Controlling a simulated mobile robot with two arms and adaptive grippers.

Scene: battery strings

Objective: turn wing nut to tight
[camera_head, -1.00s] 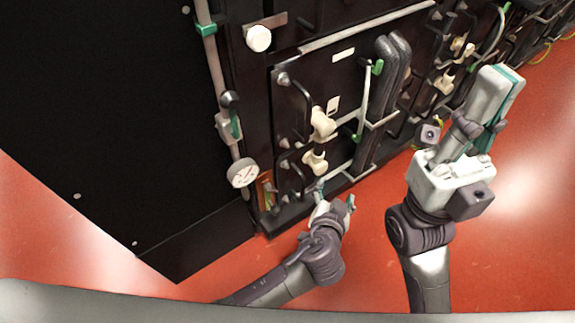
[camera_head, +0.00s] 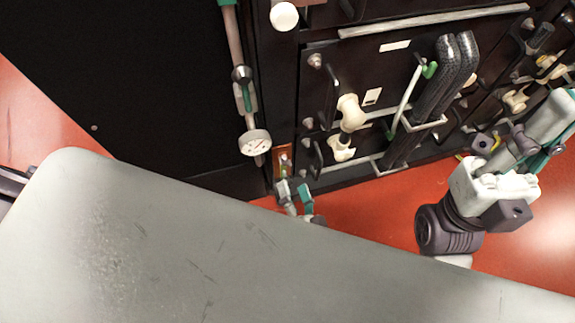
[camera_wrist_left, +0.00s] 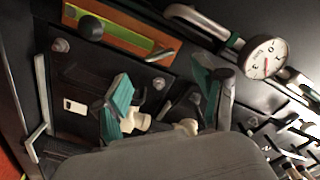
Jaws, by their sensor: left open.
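Two cream wing-shaped pieces sit one above the other on the dark cabinet front, an upper one (camera_head: 349,110) and a lower one (camera_head: 341,150); they look like wing nuts. Cream pieces also show in the left wrist view (camera_wrist_left: 136,121), partly hidden behind a finger and my gripper body. My left gripper (camera_head: 295,194) is open and empty, below and left of the lower piece and apart from it. Its teal-padded fingers stand spread in the left wrist view (camera_wrist_left: 165,95). My right gripper (camera_head: 556,130) is at the right edge, partly cut off; its finger gap is unclear.
A round gauge (camera_head: 255,142) on a pipe stands left of my left gripper. An orange plate (camera_head: 283,158) is just above it. Thick black cables (camera_head: 440,85) and a pale bracket (camera_head: 405,98) protrude to the right. Red floor (camera_head: 375,215) is open between the arms.

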